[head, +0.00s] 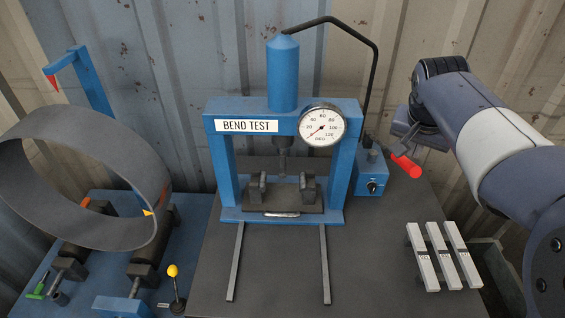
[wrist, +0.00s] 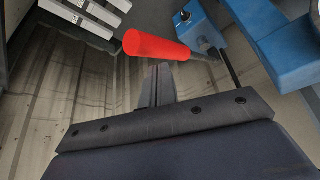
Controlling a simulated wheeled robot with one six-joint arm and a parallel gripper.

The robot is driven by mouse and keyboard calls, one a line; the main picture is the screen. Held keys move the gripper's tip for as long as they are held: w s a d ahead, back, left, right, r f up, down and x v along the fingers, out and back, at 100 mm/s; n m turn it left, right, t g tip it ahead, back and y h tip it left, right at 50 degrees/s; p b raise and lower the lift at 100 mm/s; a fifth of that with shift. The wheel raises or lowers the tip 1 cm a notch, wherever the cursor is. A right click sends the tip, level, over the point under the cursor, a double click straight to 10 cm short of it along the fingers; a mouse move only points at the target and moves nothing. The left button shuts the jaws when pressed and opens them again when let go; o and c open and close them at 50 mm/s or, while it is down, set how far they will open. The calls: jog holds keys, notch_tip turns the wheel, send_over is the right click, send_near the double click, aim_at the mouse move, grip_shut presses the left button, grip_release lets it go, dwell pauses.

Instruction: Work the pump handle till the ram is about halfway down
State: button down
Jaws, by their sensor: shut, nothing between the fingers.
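The pump (head: 371,174) is a blue box with a black knob, beside the right leg of the blue press frame (head: 344,170). Its handle ends in a red grip (head: 405,166) that points right and slightly down. The ram (head: 282,147) hangs under the blue cylinder (head: 283,75), above two dark supports, with a gap below its tip. My gripper (head: 409,139) is just above and behind the red grip, partly hidden by my wrist. In the wrist view my gripper (wrist: 157,75) is shut and empty, its fingertips close to the red grip (wrist: 155,46); I cannot tell whether they touch.
Three pale metal bars (head: 437,256) lie at the bench's right. A large grey ring (head: 83,178) and a roller machine stand at left. A black hose (head: 376,70) arches from cylinder towards the pump.

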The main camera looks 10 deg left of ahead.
dwell(0.3)
jog(key=shift+f+b, duration=0.75)
jog(key=shift+f, duration=0.2)
notch_tip(320, 180, down, 8)
jog(key=s+b, duration=0.2)
jog(key=b, duration=0.4)
jog(key=shift+s+d+b, duration=0.2)
jog(key=shift+d+b, duration=0.05)
jog(key=shift+b, duration=0.15)
notch_tip(320, 180, down, 6)
jog(key=b, duration=0.5)
jog(key=r+p, duration=0.4)
jog(key=r, duration=0.1)
jog(key=w+r+p, duration=0.1)
jog(key=r+p, duration=0.4)
jog(key=w+r+p, duration=0.1)
jog(key=r+p, duration=0.4)
jog(key=r, duration=0.1)
jog(key=shift+w+a, duration=0.2)
jog(key=shift+a, duration=0.05)
jog(key=shift+f, duration=0.1)
